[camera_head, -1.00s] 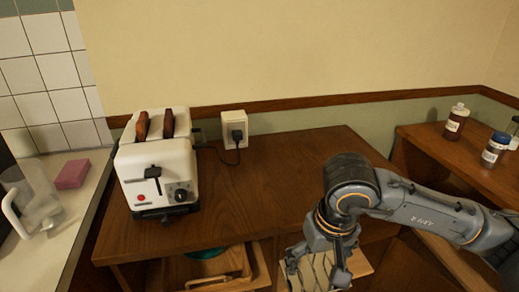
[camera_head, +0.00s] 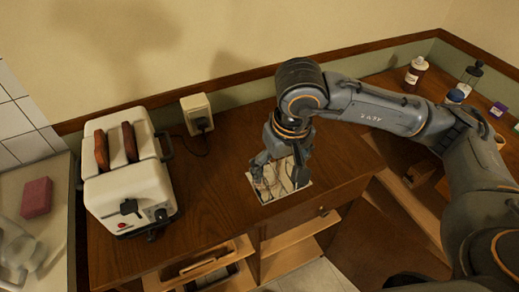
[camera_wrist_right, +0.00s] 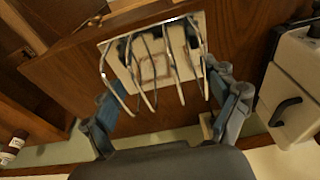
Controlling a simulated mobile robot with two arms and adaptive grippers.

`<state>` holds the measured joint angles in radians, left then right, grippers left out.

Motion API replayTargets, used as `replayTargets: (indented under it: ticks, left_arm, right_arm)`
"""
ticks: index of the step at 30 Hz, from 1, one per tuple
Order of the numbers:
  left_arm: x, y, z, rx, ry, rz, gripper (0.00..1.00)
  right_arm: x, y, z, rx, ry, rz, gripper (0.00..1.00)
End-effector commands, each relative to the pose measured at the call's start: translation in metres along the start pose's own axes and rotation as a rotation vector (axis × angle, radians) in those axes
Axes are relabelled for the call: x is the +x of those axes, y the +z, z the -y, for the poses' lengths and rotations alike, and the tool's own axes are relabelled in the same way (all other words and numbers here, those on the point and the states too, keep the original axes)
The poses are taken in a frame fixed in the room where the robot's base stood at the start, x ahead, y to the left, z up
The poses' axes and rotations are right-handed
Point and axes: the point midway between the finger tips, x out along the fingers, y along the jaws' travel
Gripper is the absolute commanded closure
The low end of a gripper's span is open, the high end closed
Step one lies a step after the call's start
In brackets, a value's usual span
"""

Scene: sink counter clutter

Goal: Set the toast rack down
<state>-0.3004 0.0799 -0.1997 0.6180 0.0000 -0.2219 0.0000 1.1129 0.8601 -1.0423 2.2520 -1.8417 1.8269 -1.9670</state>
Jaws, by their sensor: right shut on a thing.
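My right gripper (camera_head: 279,170) is over the wooden counter (camera_head: 205,190), near its front edge. It also shows in the right wrist view (camera_wrist_right: 166,90), shut on the toast rack (camera_wrist_right: 176,68), a row of thin metal wire loops between the fingers. In the head view the rack (camera_head: 272,182) is partly hidden by the gripper. A pale rectangular panel (camera_wrist_right: 115,55) shows behind the wires; I cannot tell whether the rack touches it.
A white toaster (camera_head: 130,195) with two brown slices stands left, beside a wall socket (camera_head: 197,113). A pink sponge (camera_head: 37,197) lies far left. Bottles, including a brown one (camera_head: 416,74), stand on the right-hand surface. Counter between toaster and gripper is clear.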

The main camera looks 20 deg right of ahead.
Motion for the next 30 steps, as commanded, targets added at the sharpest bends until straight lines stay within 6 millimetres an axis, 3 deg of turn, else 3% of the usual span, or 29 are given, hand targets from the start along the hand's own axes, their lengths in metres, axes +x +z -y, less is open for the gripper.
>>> replayTargets:
  ticks: [6, 12, 22, 25, 30]
  left_arm:
    - [-0.027, -0.004, 0.0, 0.0, 0.0, -0.003, 1.0]
    - [-0.041, -0.006, 0.001, 0.0, 0.0, -0.004, 1.0]
    - [-0.051, -0.007, 0.001, 0.001, 0.0, -0.004, 1.0]
    - [-0.064, -0.008, 0.001, 0.001, 0.0, -0.004, 1.0]
    - [-0.069, -0.009, 0.001, 0.001, 0.0, -0.005, 1.0]
  right_arm:
    - [0.026, -0.045, -0.027, 0.007, 0.002, 0.003, 0.59]
    - [0.068, -0.067, -0.042, 0.003, 0.0, 0.002, 0.59]
    - [0.099, -0.082, -0.052, 0.001, 0.001, 0.001, 0.59]
    - [0.111, -0.078, -0.051, 0.0, 0.0, 0.003, 0.59]
    - [0.127, -0.077, -0.051, 0.0, 0.0, -0.001, 0.59]
